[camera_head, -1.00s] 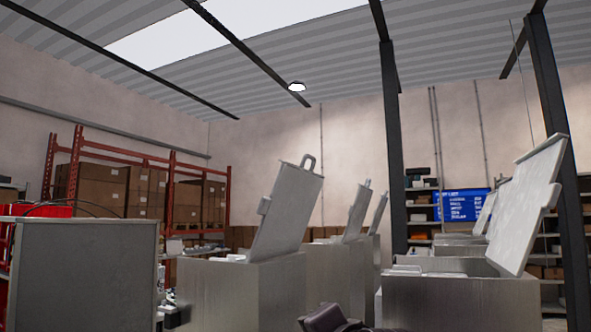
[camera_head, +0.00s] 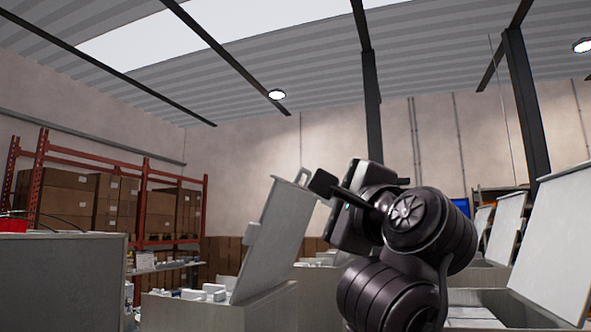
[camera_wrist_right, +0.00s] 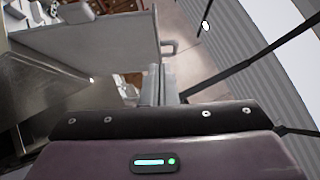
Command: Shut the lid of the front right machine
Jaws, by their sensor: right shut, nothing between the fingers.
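My right gripper (camera_head: 325,186) is shut and empty just right of that handle. My left gripper is out of view.
More machines with raised lids (camera_head: 503,228) stand behind on the right. A grey box-shaped unit (camera_head: 60,280) is at the left edge. A red rack with cartons (camera_head: 65,200) stands at the back left. Dark posts (camera_head: 525,110) rise at the back right.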

